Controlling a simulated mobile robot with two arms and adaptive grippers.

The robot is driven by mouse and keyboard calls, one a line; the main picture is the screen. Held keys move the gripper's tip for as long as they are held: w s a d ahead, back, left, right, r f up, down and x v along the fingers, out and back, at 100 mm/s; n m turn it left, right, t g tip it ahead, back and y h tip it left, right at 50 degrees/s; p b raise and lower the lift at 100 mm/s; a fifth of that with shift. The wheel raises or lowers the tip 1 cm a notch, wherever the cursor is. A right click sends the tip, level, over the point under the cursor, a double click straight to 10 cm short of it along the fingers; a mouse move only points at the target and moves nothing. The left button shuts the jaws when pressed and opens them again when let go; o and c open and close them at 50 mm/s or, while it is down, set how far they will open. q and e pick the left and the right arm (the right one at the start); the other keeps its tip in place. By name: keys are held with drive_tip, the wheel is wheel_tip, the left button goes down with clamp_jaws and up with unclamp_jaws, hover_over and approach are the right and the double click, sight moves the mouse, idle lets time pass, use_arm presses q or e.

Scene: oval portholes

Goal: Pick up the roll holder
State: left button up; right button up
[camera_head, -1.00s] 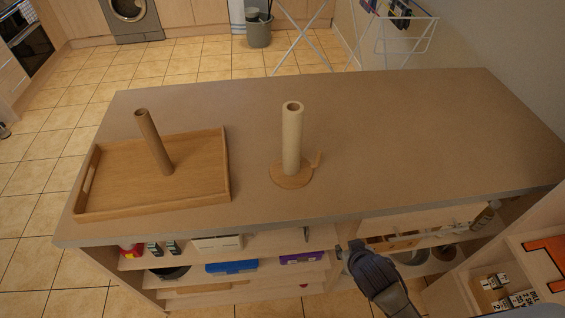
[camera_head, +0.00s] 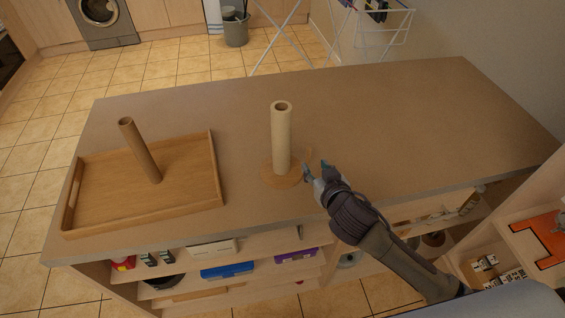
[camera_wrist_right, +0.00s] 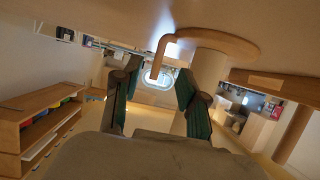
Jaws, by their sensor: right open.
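The roll holder (camera_head: 272,176) has a round wooden base and a small side arm. It stands upright on the counter with a pale tube-shaped roll (camera_head: 281,135) on it. My right gripper (camera_head: 314,169) is open and empty, just right of the holder's base and low over the counter. In the right wrist view the picture is upside down. There the holder's base (camera_wrist_right: 218,42) is at the top, and its curved side arm (camera_wrist_right: 159,55) shows between the open fingers (camera_wrist_right: 156,100). I see no contact. My left gripper is not in view.
A wooden tray (camera_head: 105,229) lies on the counter (camera_head: 400,120) to the left, with a brown tube (camera_head: 139,150) standing in it. Shelves with boxes are under the front edge. The counter right of the holder is clear.

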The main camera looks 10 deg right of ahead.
sight(309, 157)
drive_tip(key=shift+x, duration=1.05)
drive_tip(key=shift+w+p, duration=0.35)
drive_tip(key=shift+w, duration=0.15)
drive_tip(key=p+x, duration=0.1)
drive_tip(key=x, duration=0.2)
drive_tip(key=shift+w+f, duration=0.1)
drive_tip(key=shift+w, duration=0.1)
drive_tip(key=shift+w+f, duration=0.25)
drive_tip(key=shift+w, duration=0.15)
clamp_jaws()
drive_tip(key=shift+r, duration=0.1)
